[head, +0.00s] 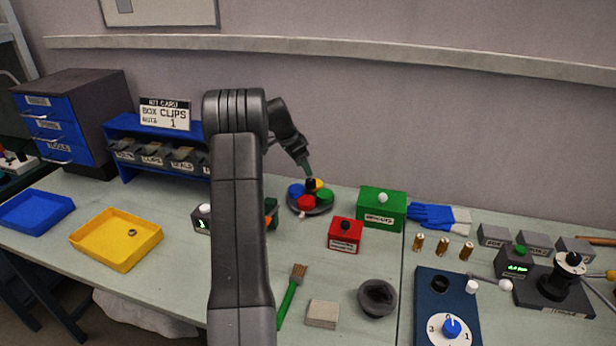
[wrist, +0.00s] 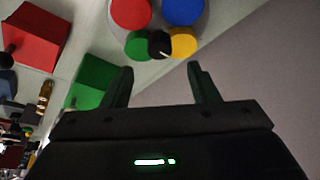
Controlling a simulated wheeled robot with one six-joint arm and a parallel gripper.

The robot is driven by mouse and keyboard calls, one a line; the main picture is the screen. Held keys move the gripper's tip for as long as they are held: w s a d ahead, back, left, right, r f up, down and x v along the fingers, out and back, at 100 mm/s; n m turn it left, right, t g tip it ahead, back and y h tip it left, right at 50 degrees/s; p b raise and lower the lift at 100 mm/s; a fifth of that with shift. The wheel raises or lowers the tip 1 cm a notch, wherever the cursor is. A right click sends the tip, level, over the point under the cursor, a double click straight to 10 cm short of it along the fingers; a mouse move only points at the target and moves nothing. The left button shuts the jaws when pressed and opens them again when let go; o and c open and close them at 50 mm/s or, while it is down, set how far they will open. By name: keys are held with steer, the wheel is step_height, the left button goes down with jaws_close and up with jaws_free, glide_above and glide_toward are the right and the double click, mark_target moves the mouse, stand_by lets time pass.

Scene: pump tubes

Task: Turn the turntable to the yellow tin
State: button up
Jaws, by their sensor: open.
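The turntable (head: 323,210) is a small grey disc on the table, right of my arm. It carries a red tin (head: 306,202), a blue tin (head: 294,190), a yellow tin (head: 319,184) and a green tin (head: 326,196), around a black knob (head: 310,184). My gripper (head: 308,172) is just above the knob, open and empty. In the wrist view the knob (wrist: 159,44) lies beyond the fingertips (wrist: 161,72), between the green tin (wrist: 136,45) and the yellow tin (wrist: 184,42). Whether a fingertip touches the knob I cannot tell.
A green box (head: 382,208) and a red box (head: 344,235) stand close to the right of the turntable. Blue gloves (head: 430,216) lie farther right. A brush (head: 290,292) and a dark bowl (head: 377,298) lie in front. My arm hides part of the table.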

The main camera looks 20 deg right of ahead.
mark_target(310, 181)
steer(key=p+x, duration=0.1)
steer(key=x, duration=0.6)
jaws_close()
steer(key=shift+a, duration=0.1)
